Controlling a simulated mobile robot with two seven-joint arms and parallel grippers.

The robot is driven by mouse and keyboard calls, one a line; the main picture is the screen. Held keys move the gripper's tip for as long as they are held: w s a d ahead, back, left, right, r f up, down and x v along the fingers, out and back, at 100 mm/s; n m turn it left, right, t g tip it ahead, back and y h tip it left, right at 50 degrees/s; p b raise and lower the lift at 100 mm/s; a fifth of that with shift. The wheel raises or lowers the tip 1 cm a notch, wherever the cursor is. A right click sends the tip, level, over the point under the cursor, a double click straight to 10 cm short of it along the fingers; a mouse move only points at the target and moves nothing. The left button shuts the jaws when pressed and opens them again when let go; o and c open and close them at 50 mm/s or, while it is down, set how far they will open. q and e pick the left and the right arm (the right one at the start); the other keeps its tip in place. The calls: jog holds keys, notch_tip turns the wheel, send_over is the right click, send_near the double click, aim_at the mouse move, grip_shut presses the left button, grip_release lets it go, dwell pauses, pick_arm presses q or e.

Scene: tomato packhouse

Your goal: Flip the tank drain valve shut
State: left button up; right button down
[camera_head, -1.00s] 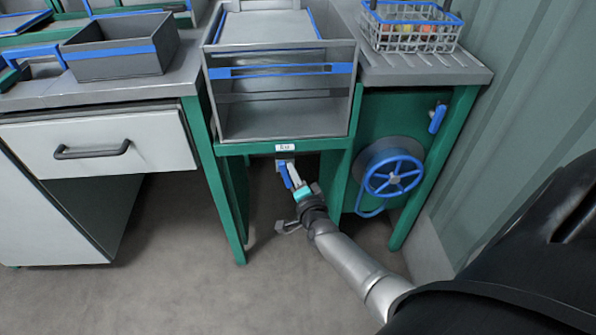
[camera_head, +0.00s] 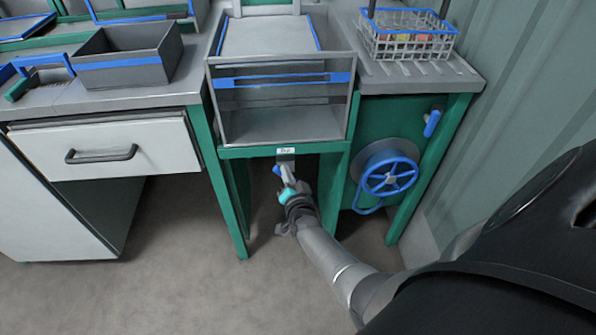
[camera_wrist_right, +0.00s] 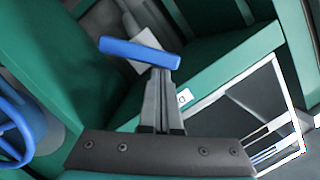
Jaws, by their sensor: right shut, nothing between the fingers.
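The tank drain valve has a blue lever (camera_head: 277,170), under the front beam of the grey tank (camera_head: 282,123). In the head view only a short piece of the lever shows, left of my right gripper's tips. In the right wrist view the blue lever (camera_wrist_right: 138,51) lies across the tips of my right gripper (camera_wrist_right: 161,74), slanted to the green beam; a pale fitting is behind it. My right gripper (camera_head: 287,176) is shut and empty, its fingertips at the lever; I cannot tell if they touch. My left gripper is out of view.
A blue handwheel (camera_head: 389,176) is right of the valve, with a small blue handle (camera_head: 432,123) above it. Green table legs (camera_head: 218,185) flank the opening around my right arm. A white drawer unit (camera_head: 105,150) stands left. The floor in front is clear.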

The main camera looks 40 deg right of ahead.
aim_at(276, 173)
jog(key=n, duration=0.1)
jog(key=a+n+g+p, duration=0.1)
jog(key=n, duration=0.1)
jog(key=w+a+n+h, duration=0.1)
jog(key=shift+f+n, duration=0.3)
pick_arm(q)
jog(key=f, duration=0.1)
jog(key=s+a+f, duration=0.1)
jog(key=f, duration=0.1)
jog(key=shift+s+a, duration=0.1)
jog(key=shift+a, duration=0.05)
pick_arm(e)
jog(key=shift+w+f, duration=0.1)
jog(key=shift+w, duration=0.05)
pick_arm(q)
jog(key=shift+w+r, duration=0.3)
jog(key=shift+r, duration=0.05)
pick_arm(e)
jog(key=shift+w+a+f, duration=0.1)
jog(key=shift+a+f, duration=0.05)
jog(key=shift+a, duration=0.05)
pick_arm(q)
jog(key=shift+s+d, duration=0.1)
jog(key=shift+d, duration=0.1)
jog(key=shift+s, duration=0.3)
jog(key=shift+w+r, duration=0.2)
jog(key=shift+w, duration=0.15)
